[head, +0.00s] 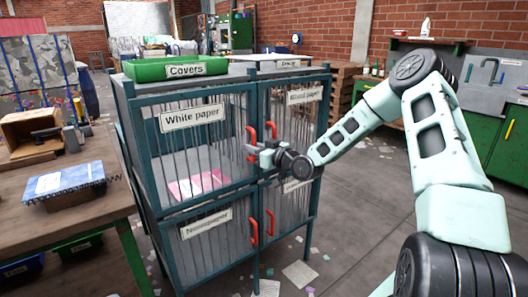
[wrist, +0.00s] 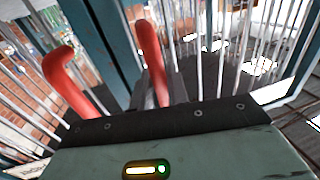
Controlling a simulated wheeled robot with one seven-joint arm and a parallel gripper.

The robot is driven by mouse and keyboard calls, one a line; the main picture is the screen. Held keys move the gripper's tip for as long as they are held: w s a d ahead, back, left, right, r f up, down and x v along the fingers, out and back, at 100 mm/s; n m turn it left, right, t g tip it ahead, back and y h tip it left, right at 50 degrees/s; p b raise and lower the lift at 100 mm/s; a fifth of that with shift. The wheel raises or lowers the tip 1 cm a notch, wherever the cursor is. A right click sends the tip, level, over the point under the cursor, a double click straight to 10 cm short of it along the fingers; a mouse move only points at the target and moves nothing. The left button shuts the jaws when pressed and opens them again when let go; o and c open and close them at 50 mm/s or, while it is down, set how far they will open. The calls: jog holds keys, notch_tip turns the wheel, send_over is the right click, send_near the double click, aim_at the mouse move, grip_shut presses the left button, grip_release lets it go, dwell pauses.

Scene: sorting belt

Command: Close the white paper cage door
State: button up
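The white paper cage door (head: 205,145) is the upper left barred door, with a "White paper" sign. It appears flush or nearly flush with the cage front; a small gap cannot be ruled out. Its red handle (head: 250,143) is at its right edge, beside the centre post. My gripper (head: 256,153) is at this handle, reaching in from the right. The wrist view shows two red upright handles, one at the left (wrist: 70,85) and one in the middle (wrist: 151,62), close to a grey finger.
The mixed paper door (head: 298,125) with its red handle (head: 271,130) is just right of the post. The newspaper door (head: 212,245) is below. A green covers tray (head: 150,70) sits on top. A wooden table (head: 75,210) stands left. Floor at right is mostly open.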

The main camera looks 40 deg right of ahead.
jog(key=v, duration=1.7)
jog(key=shift+s, duration=0.2)
jog(key=a+f+n+g, duration=0.1)
jog(key=a+f+g, duration=0.15)
jog(key=a, duration=0.25)
jog(key=w+a+f+n+g, duration=0.1)
jog(key=a+g, duration=0.2)
jog(key=a, duration=0.2)
jog(key=a+f+n+g, duration=0.1)
jog(key=a+g, duration=0.1)
jog(key=a, duration=0.2)
jog(key=s+a+n+g+h, duration=0.1)
jog(key=s+a+g+h, duration=0.1)
jog(key=s+a+g, duration=0.65)
jog(key=s+a+r+n+g+h, duration=0.1)
jog(key=s+a+r, duration=0.2)
jog(key=s+a, duration=0.5)
jog(key=s+a+r+h, duration=0.1)
jog(key=s+a+r, duration=0.2)
jog(key=s, duration=0.8)
notch_tip(320, 180, up, 13)
jog(key=p, duration=1.3)
